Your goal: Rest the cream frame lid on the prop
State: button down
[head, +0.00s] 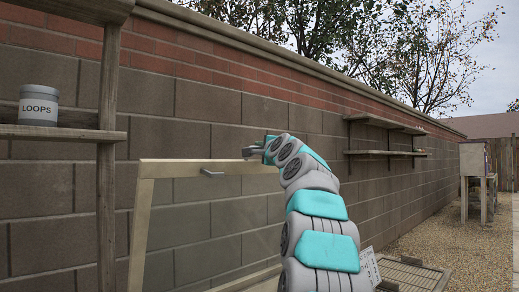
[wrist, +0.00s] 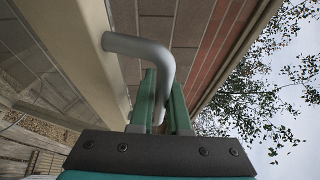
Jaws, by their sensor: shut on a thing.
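The cream frame lid (head: 146,220) stands raised and steeply tilted in the head view, with a clear pane inside its cream border. Its top rail also shows in the wrist view (wrist: 85,50). A grey bent handle (wrist: 140,47) sticks out from that rail. My gripper (wrist: 163,95) has its two fingers on either side of the handle's end and is shut on it. In the head view my gripper (head: 250,153) is at the lid's top edge. I cannot make out the prop in either view.
A weathered wooden shelf (head: 60,134) at the left holds a grey tin marked LOOPS (head: 39,105). A block wall (head: 200,100) runs behind the lid. Wall shelves (head: 385,153) hang farther along. A slatted crate or pallet (head: 412,274) lies at lower right, with open gravel (head: 440,240) beyond.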

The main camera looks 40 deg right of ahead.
jog(key=shift+f, duration=0.1)
jog(key=shift+s+f+b, duration=0.15)
jog(key=shift+b, duration=0.2)
jog(key=s+f+t+b, duration=0.1)
jog(key=s+f+b, duration=0.3)
jog(key=s+b, duration=0.3)
jog(key=s+d+f+m+t+h+b, duration=0.1)
jog(key=s+f+b, duration=0.3)
jog(key=s+b, duration=0.3)
jog(key=s, duration=0.4)
jog(key=shift+d+f+m+h, duration=0.15)
jog(key=shift+d+m+h, duration=0.15)
jog(key=c, duration=1.2)
grip_release()
jog(key=shift+s, duration=0.1)
jog(key=shift+o, duration=0.2)
jog(key=shift+a, duration=0.1)
